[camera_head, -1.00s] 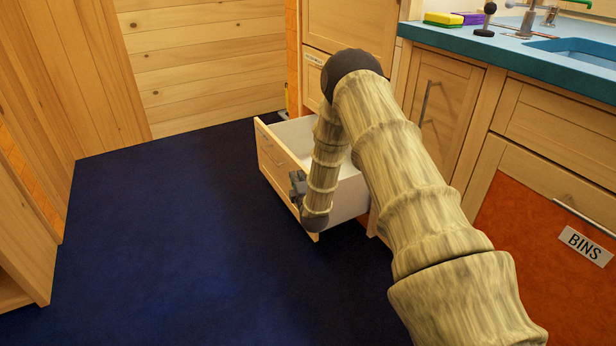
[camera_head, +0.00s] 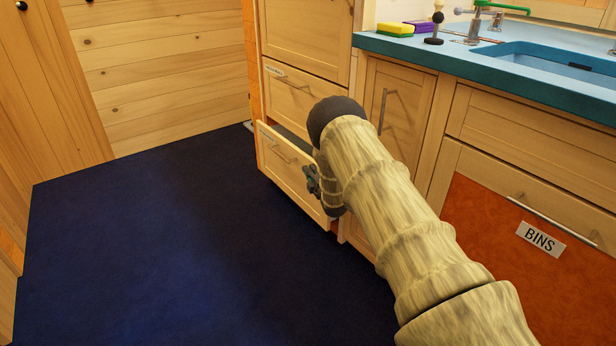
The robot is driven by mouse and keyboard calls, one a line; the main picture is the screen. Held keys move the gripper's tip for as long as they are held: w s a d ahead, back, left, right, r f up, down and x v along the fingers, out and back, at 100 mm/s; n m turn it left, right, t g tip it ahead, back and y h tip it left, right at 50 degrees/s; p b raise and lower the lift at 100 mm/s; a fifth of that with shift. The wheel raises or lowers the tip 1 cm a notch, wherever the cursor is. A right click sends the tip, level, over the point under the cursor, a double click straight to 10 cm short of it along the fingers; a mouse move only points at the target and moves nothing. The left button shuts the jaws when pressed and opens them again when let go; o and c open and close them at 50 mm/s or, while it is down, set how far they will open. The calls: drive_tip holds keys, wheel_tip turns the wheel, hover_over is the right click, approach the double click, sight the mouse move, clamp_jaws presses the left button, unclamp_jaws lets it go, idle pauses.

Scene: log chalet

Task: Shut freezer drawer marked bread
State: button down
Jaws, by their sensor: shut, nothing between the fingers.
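The low pull-out drawer (camera_head: 285,178) stands at the foot of the tall wooden unit, with a pale wood front and a bar handle. Its front still stands a little out from the unit, with a narrow dark gap along its top edge. My arm hides the drawer's right side.
A closed drawer (camera_head: 289,98) above carries a small label too small to read. To the right are a cupboard door (camera_head: 396,110), a blue worktop (camera_head: 480,75) and an orange panel marked BINS (camera_head: 520,255). The dark blue floor (camera_head: 170,240) at left is clear.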

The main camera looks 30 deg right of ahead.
drive_tip(key=shift+w+d, duration=0.15)
drive_tip(key=shift+d, duration=0.95)
